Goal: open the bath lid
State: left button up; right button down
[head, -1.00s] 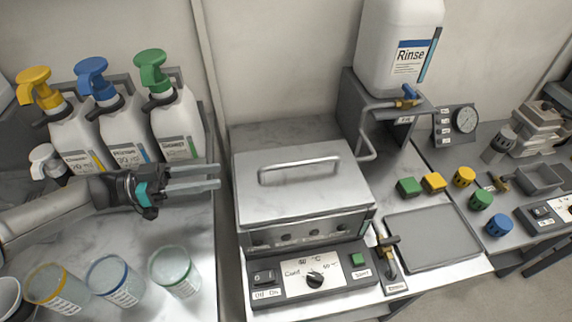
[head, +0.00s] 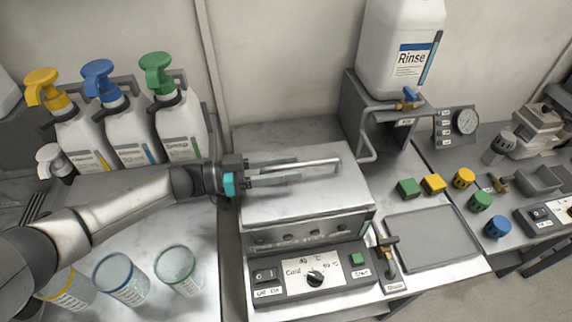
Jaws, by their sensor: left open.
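The bath (head: 312,228) is a grey metal box on the bench in the middle of the head view, with a control panel (head: 312,277) in front. Its lid (head: 300,200) lies flat and closed, with a bar handle (head: 325,162) on top. My left gripper (head: 297,168) reaches in from the left over the lid, its two fingers open and pointing right at the handle's left part. The fingers hide the handle's left end. Whether they touch the handle cannot be told. My right gripper is not in view.
Three pump bottles (head: 128,135) stand at the left behind my arm. Cups (head: 178,270) stand at the front left. A Rinse jug (head: 400,50) stands on a raised stand behind right. A valve (head: 388,258) and an empty tray (head: 432,238) lie right of the bath.

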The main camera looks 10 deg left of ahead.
pick_arm(q)
jog(key=shift+w+d, duration=0.1)
jog(key=shift+d, duration=0.05)
jog(key=shift+c, duration=0.2)
grip_shut()
dwell(1.2)
